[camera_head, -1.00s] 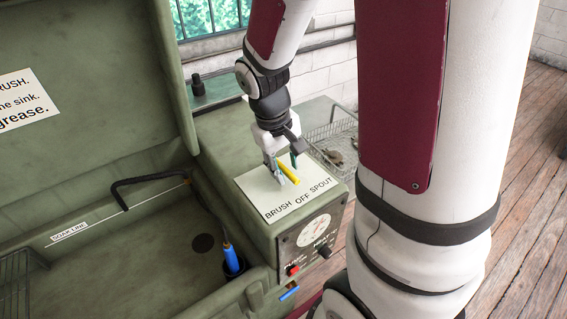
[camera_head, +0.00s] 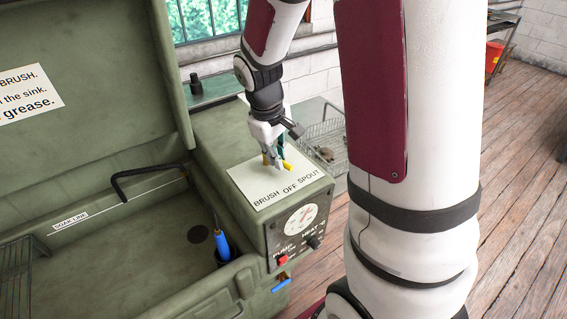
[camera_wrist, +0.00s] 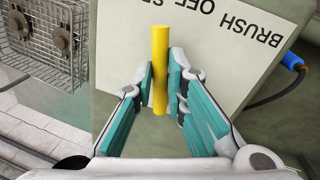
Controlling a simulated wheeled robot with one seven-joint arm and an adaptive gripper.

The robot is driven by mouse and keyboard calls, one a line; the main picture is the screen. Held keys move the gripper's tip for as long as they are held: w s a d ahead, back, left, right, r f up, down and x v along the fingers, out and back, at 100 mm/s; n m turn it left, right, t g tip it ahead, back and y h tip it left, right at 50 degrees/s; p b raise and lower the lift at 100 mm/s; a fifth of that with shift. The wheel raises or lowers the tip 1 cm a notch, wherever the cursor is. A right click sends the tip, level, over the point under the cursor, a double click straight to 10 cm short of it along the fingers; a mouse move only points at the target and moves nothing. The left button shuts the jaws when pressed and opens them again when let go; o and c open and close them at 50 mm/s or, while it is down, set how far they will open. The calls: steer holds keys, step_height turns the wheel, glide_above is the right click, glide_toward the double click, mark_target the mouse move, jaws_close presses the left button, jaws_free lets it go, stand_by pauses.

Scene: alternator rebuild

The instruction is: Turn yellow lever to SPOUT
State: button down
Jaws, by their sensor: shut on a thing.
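The yellow lever (camera_head: 288,167) stands on the white label plate (camera_head: 262,192) printed BRUSH, OFF, SPOUT, on top of the green washer's right-hand housing. My gripper (camera_head: 277,163) is above the plate, shut on the lever. In the wrist view the lever (camera_wrist: 160,70) runs upright between the two teal finger pads of my gripper (camera_wrist: 164,88). Its free end lies near the start of the word SPOUT, which is partly cut off there. My fingers hide the lever's pivot in the head view.
Below the plate are a round gauge (camera_head: 301,219), a red button (camera_head: 282,260) and a dark knob (camera_head: 314,242). A blue-handled brush (camera_head: 222,246) stands in the sink's corner.

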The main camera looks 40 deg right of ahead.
steer(key=n+p, duration=0.1)
steer(key=d+n, duration=0.1)
steer(key=n+p, duration=0.1)
steer(key=n, duration=0.1)
steer(key=shift+w+d+r+t+p, duration=0.15)
steer(key=shift+w+d+t+p, duration=0.1)
steer(key=shift+t+p, duration=0.1)
steer(key=shift+w+d+n+y+p, duration=0.2)
steer(key=shift+d+n+y+p, duration=0.1)
steer(key=shift+n+p, duration=0.55)
steer(key=shift+w+n, duration=0.1)
steer(key=shift+n, duration=0.15)
steer(key=c, duration=1.6)
jaws_free()
step_height(320, 180, up, 12)
steer(key=s+a, duration=0.1)
steer(key=shift+s+a+f, duration=0.2)
steer(key=shift+s+a, duration=0.1)
steer(key=shift+s, duration=0.05)
